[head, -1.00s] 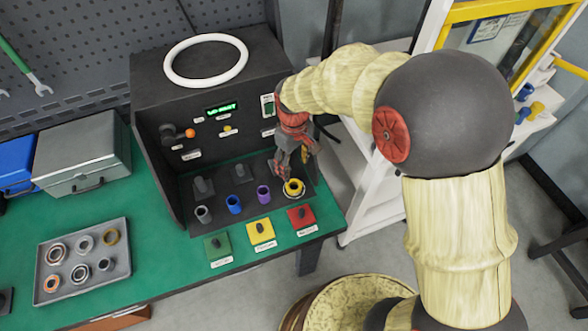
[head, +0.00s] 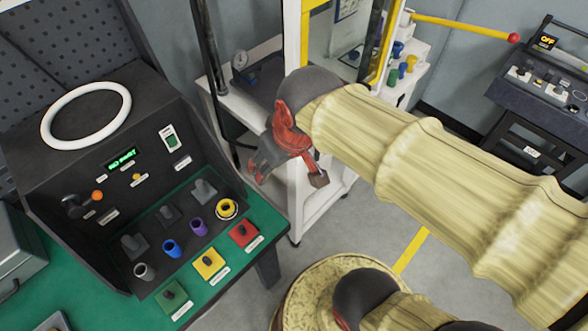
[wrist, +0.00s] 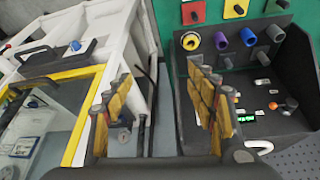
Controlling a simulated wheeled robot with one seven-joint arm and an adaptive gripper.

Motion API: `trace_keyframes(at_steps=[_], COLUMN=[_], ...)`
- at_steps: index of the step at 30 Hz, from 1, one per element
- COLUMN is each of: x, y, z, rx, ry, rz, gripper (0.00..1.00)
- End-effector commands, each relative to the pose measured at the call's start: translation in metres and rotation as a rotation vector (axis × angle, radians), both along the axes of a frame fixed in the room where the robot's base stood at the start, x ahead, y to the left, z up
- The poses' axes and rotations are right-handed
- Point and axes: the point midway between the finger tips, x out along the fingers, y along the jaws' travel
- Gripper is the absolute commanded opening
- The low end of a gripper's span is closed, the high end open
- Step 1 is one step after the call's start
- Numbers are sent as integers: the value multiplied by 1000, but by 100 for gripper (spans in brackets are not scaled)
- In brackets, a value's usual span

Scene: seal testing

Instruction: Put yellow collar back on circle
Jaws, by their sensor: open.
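The yellow collar (head: 227,208) sits at the right end of the front row on the dark test machine's deck, with a pale circle outline around its base. It also shows in the wrist view (wrist: 190,41). It looks flat in its place. My gripper (head: 287,178) is open and empty, to the right of the machine and clear of the collar. In the wrist view its two fingers (wrist: 163,88) stand wide apart with nothing between them.
Grey, blue and purple (head: 198,227) collars stand beside the yellow one. Green, yellow and red (head: 242,234) button plates lie in front. A white ring (head: 86,115) lies on the machine top. A white frame cabinet (head: 305,200) stands close behind my gripper.

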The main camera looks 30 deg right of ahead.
Motion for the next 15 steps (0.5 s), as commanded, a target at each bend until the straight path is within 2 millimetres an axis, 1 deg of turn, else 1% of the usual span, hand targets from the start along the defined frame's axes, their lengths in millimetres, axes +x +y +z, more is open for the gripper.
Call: trace_keyframes(at_steps=[1, 3, 6, 9, 15], x=[-15, -29, -41, -46, -46], y=[-6, -11, -15, -17, -17], z=[5, 8, 9, 9, 9], rx=[9, 19, 28, 32, 32], ry=[-30, -57, -81, -90, -90], rz=[-35, -70, -102, -117, -118], gripper=[57, 57, 57, 57, 57])
